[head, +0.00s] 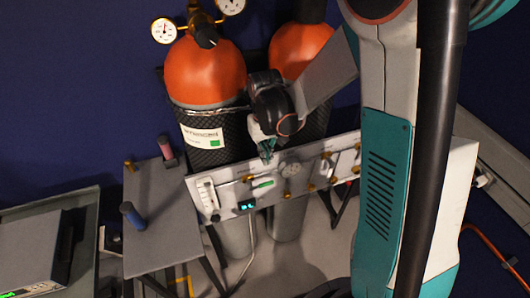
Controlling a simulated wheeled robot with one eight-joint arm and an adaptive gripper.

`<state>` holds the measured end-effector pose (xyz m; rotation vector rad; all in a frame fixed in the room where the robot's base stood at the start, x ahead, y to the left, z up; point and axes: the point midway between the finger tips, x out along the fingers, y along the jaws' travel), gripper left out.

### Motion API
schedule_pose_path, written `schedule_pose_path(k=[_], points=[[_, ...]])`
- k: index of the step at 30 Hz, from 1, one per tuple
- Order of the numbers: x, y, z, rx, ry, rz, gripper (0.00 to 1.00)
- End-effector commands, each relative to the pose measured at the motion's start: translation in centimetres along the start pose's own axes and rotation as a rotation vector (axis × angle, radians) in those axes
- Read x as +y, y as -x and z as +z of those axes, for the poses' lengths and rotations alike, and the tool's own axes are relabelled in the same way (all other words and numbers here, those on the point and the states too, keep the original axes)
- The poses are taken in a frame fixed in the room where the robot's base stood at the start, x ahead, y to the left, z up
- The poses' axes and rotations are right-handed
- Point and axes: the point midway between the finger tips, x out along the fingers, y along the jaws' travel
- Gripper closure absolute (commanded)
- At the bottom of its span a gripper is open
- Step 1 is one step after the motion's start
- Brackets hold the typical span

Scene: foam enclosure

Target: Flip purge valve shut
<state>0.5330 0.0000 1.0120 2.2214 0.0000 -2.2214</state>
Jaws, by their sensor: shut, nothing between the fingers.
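A white valve panel (228,206) stands in front of two gas cylinders. It carries small brass fittings, a green lever handle (262,184), a round grey dial or knob (290,169) and a bit of red at its right part. No label is readable, so I cannot tell which part is the purge valve. The green handle lies roughly along the panel. My gripper (267,155) is shut and empty, pointing down at the panel's top edge, just above the green handle and left of the round dial. I cannot tell if it touches anything.
Orange-topped cylinders (205,72) with gauges (164,31) stand behind the panel. A grey side table (155,215) at left holds a blue-handled tool (132,215) and a pink-handled one (166,150). A grey instrument box (35,255) is at lower left.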

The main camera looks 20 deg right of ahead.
Motion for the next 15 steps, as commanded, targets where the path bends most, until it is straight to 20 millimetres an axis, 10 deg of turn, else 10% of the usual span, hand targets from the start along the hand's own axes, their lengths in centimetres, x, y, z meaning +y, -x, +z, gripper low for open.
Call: schedule_pose_path(k=[15], points=[[0.0, -8.8, 0.0, 0.000, 0.000, 0.000, 1.00]])
